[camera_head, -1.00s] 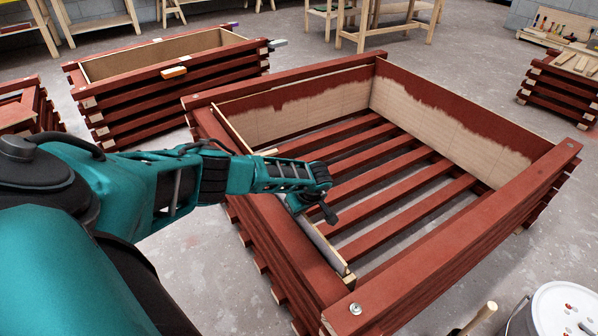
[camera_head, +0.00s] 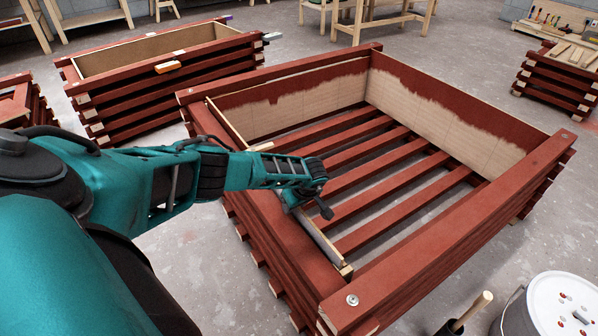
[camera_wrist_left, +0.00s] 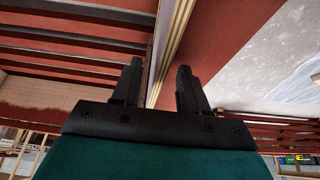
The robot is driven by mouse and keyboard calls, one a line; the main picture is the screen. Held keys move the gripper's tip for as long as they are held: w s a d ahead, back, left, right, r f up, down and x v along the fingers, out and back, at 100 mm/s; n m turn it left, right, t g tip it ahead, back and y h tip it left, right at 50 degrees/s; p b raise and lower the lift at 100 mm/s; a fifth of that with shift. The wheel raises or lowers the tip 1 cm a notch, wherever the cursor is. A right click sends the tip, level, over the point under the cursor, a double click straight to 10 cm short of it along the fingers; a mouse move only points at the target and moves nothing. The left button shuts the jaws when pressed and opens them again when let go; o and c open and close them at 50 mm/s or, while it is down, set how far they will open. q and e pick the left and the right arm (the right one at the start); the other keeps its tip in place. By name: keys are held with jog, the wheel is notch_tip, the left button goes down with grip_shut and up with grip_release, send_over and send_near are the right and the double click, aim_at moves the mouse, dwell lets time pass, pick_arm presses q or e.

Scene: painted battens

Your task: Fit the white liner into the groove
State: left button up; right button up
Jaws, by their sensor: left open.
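A thin pale strip (camera_head: 325,246), which I take for the white liner, runs along the inner left side of the large red batten crate (camera_head: 462,240). Its near end shows close to the front corner; its middle is hidden behind my arm. My left gripper (camera_head: 318,207) is over this side of the crate, and its fingers are hard to make out there. In the left wrist view the gripper (camera_wrist_left: 157,78) is open, with two dark fingers apart. A long cream-edged strip (camera_wrist_left: 178,38) passes between them in the picture; I cannot tell whether they touch it. The groove is not clearly visible.
Red slats (camera_head: 385,190) with gaps cross the crate's bottom. Partly painted panels (camera_head: 440,115) line its far sides. A second crate (camera_head: 150,100) stands behind at left. A white-lidded bucket (camera_head: 558,300) stands at front right. Grey floor is clear between the crates.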

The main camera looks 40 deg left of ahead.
pick_arm(q)
jog(key=shift+d+r+p, duration=0.15)
jog(key=shift+r+p, duration=0.3)
jog(key=shift+r, duration=0.15)
jog(key=p+v, duration=0.6)
jog(key=v, duration=0.6)
pick_arm(e)
jog(key=r, duration=0.5)
jog(key=shift+s+d+r, duration=0.15)
jog(key=shift+d+r, duration=0.05)
jog(key=shift+d, duration=0.15)
pick_arm(q)
jog(key=shift+f, duration=0.15)
